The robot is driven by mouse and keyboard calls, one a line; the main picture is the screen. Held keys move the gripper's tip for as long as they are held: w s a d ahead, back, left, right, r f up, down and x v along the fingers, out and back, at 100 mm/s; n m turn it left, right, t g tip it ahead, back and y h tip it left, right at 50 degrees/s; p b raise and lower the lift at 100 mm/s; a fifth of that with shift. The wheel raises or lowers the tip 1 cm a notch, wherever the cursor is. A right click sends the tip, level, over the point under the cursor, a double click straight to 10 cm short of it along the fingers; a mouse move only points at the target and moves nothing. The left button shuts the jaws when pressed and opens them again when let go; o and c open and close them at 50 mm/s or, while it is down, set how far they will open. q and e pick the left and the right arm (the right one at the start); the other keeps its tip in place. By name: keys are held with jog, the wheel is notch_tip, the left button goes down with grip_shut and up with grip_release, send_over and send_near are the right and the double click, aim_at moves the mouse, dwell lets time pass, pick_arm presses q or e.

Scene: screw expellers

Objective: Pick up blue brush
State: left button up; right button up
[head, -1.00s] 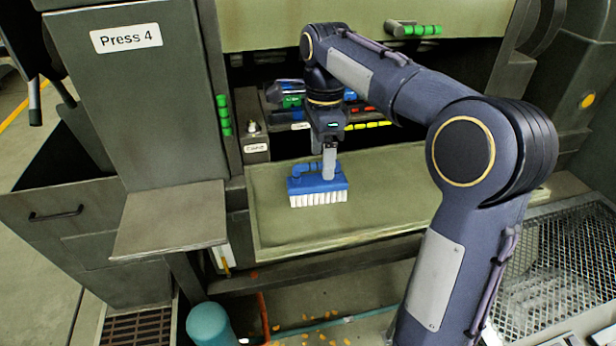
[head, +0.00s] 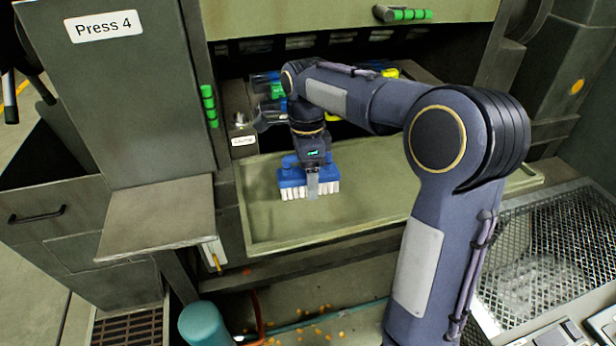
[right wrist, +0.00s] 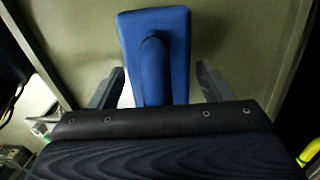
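The blue brush (head: 291,178), with white bristles, stands bristles down on the long greenish tray (head: 268,226) under the press opening. My right gripper (head: 312,186) is over it, and its near finger hides part of the brush in the head view. In the right wrist view the brush's blue body and handle (right wrist: 152,72) lie between the two fingers of the right gripper (right wrist: 158,86). The fingers are apart, with gaps on both sides of the handle, so it is open. My left gripper is not in view.
A press cabinet labelled Press 4 (head: 112,25) with a jutting shelf (head: 160,222) stands left of the tray. Green-gripped bars (head: 209,106) flank the opening. A mesh panel (head: 545,245) lies at the right. The tray right of the brush is clear.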

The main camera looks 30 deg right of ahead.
jog(key=c, duration=1)
jog(key=shift+o, duration=0.2)
jog(key=shift+r, duration=0.5)
notch_tip(320, 180, up, 2)
jog(key=shift+r, duration=0.2)
jog(key=s+a+r, duration=0.4)
jog(key=s+r, duration=0.5)
jog(key=s, duration=0.4)
jog(key=shift+s+r, duration=0.25)
jog(key=shift+r, duration=0.05)
